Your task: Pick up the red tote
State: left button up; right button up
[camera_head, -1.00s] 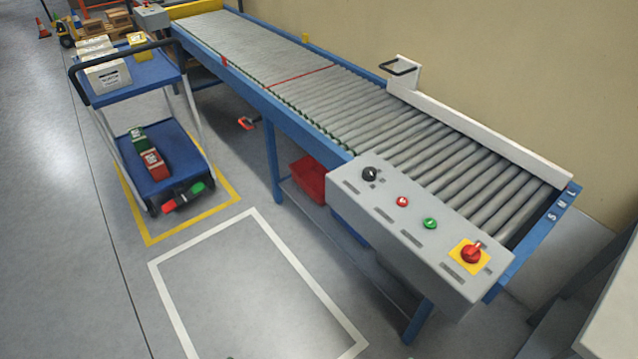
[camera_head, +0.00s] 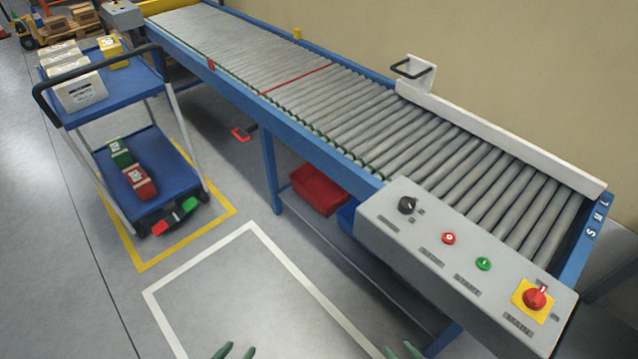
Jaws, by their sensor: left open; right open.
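The red tote (camera_head: 318,190) sits on the low shelf under the roller conveyor, left of a blue tote (camera_head: 347,216) that is partly hidden by the control box. Only the green fingertips of my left gripper (camera_head: 236,352) show at the bottom edge; they are apart and empty. The fingertips of my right gripper (camera_head: 400,352) show further right at the same edge, also apart and empty. Both grippers are in front of the conveyor, well apart from the red tote.
The roller conveyor (camera_head: 300,80) runs above the shelf, with a blue leg (camera_head: 270,168) just left of the red tote. A grey control box (camera_head: 465,262) juts out at right. A blue cart (camera_head: 115,95) with boxes stands at left. The white-outlined floor is clear.

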aim_at(315, 187)
jog(key=i+j+z, duration=0.1)
jog(key=i+j, duration=0.5)
jog(key=j, duration=0.2)
jog(key=i+j+z, duration=0.15)
jog(key=i+j, duration=0.15)
jog(key=j, duration=0.15)
jog(key=i+j+z, duration=0.1)
jog(key=i+j, duration=0.2)
jog(key=j, duration=0.15)
